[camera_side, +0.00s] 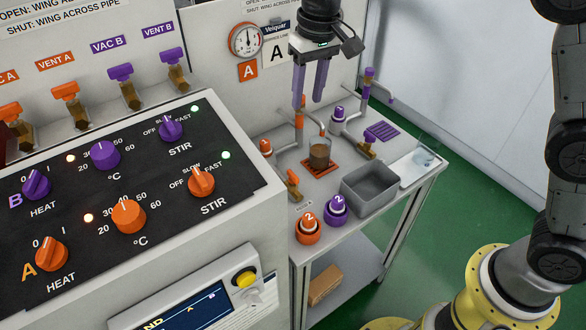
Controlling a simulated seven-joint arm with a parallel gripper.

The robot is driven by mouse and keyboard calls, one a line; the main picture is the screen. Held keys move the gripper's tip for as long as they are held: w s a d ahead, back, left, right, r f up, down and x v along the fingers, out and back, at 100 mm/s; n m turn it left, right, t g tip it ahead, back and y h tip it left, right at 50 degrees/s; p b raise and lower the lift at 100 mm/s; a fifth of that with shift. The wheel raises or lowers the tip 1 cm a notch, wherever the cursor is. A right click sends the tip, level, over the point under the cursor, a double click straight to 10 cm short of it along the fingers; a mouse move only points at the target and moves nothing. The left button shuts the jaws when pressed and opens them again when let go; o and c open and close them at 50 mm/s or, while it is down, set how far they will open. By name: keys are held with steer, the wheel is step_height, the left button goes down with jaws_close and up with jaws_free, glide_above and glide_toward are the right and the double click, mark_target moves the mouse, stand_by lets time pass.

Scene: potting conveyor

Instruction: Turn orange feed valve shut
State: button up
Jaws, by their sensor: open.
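The orange valve (293,185) on the bench has an orange wing handle on a brass body, at the left side near the panel's edge. Its wing looks slanted; I cannot tell for sure whether it lies along or across its pipe. An orange-banded spout (299,118) stands behind it, over a beaker of brown liquid (320,154). My gripper (308,101) points down above the bench, its two purple-grey fingers apart and empty. It is above and behind the orange valve, close to the top of the orange spout in the picture, and apart from the valve.
A purple valve (367,150) and purple spout (368,85) stand behind to the right. A grey bin (370,192), orange pot (308,229) and purple pot (336,209) crowd the front. The control panel (130,190) fills the left, with vent and vac valves (122,72) behind.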

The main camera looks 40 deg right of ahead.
steer(key=g, duration=0.1)
glide_toward(293, 174)
steer(key=shift+n, duration=0.3)
step_height(293, 174, down, 9)
steer(key=shift+w+a+r, duration=0.1)
steer(key=shift+w+r, duration=0.05)
jaws_close()
